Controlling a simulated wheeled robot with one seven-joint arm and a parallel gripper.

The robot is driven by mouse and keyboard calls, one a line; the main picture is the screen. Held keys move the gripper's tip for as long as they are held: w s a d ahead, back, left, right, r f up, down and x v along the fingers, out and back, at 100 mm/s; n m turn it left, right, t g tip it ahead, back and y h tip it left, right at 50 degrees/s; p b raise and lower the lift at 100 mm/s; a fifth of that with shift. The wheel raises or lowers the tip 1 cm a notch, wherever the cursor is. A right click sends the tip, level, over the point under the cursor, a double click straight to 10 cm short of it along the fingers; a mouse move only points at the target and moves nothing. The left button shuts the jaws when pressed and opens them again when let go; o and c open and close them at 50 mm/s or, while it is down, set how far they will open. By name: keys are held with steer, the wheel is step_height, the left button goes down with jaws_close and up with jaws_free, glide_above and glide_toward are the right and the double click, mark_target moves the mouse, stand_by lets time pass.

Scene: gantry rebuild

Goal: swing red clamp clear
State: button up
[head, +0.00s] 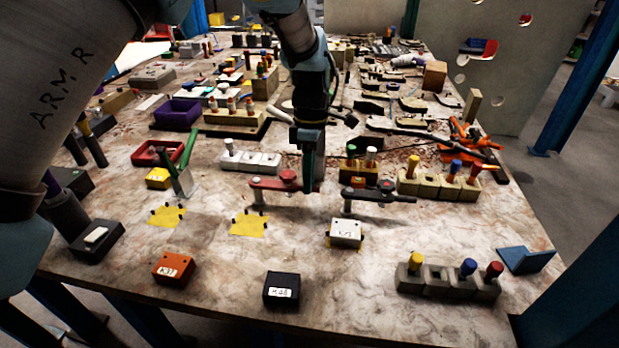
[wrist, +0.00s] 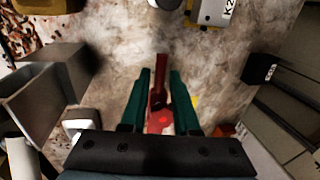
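The red clamp (head: 268,184) is a flat red arm with a round knob on a post, near the middle of the table. In the wrist view its red bar (wrist: 160,72) lies lengthwise between the two green fingers of my gripper (wrist: 160,78). The fingers stand apart, one on each side of the bar, with narrow gaps visible. In the head view my gripper (head: 309,188) points down at the right end of the red clamp, and the fingers hide that end. The red knob (wrist: 163,119) shows near the gripper's base.
A black clamp (head: 390,195) stands close on the right, above a white labelled box (head: 346,233). Yellow patches (head: 249,223) lie in front. An orange box (head: 174,268) and a black box (head: 281,290) sit near the front edge. A pale block row (head: 250,160) is behind.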

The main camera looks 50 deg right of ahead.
steer(key=shift+o, duration=1.2)
steer(key=shift+s, duration=0.1)
step_height(320, 180, up, 11)
steer(key=w+d+b, duration=0.1)
steer(key=d+b, duration=0.1)
steer(key=b, duration=0.1)
steer(key=shift+f, duration=0.2)
steer(key=w+a+f+m+h, duration=0.1)
steer(key=w+a+m+h, duration=0.1)
steer(key=w+a, duration=2.15)
steer(key=s+a+f+m+t, duration=0.1)
steer(key=s+a+m, duration=0.1)
steer(key=a, duration=1.3)
steer(key=s+a+f+m+t, duration=0.1)
steer(key=s+a+f+m, duration=0.1)
steer(key=a, duration=1.3)
steer(key=shift+s+m+t, duration=0.3)
steer(key=shift+s+m, duration=0.1)
steer(key=shift+s, duration=0.25)
